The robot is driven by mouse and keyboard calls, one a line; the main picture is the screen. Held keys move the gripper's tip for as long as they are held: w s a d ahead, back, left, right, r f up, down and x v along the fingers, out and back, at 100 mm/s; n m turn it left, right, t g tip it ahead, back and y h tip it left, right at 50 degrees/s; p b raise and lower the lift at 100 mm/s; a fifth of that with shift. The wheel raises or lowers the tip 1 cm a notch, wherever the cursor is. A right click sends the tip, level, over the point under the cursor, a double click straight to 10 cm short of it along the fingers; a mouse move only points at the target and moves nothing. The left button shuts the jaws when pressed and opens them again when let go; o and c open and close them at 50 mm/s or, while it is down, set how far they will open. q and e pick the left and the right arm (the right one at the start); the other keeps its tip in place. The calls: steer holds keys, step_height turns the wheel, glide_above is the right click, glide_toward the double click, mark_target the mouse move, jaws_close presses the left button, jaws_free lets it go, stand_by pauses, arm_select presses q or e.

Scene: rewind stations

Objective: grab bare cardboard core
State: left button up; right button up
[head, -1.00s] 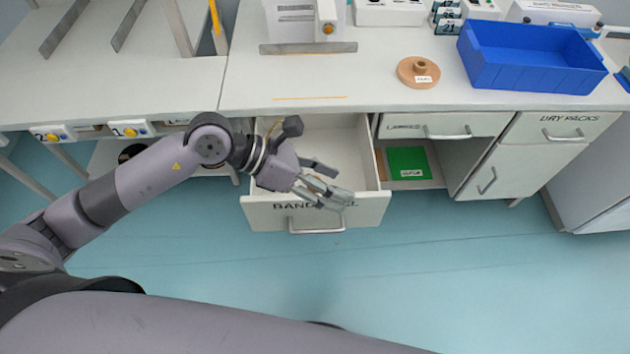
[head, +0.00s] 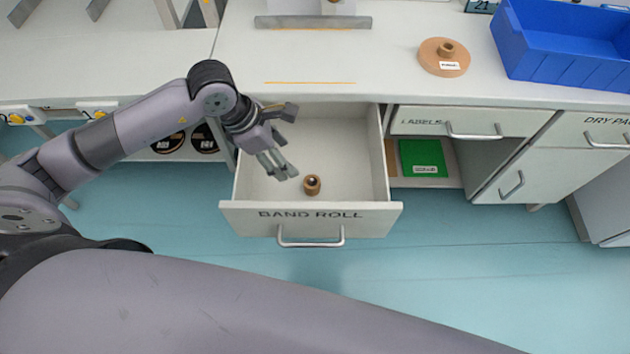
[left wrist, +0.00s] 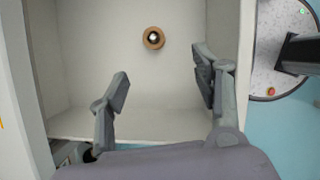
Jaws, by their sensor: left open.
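A small brown cardboard core (head: 312,185) stands in the open drawer marked BAND ROLL (head: 310,222), near the drawer's front. My right gripper is not in view.
A blue bin (head: 560,45) and a flat brown disc with a hub (head: 444,58) stand on the worktop (head: 350,70). Below, a green item (head: 422,158) lies in an open bay right of the drawer. The floor in front is clear.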

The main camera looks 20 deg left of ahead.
mark_target(310, 180)
arm_select(q)
steer(key=x, duration=1.3)
steer(key=shift+w+a, duration=0.2)
steer(key=shift+w, duration=0.1)
steer(key=shift+w+a+p+x, duration=0.1)
steer(key=shift+a+p+x, duration=0.1)
steer(key=shift+x, duration=1.2)
steer(key=shift+w+a+p+x, duration=0.1)
steer(key=shift+a+p+x, duration=0.05)
steer(key=shift+x, duration=1.2)
steer(key=shift+f, duration=0.1)
steer(key=c, duration=1)
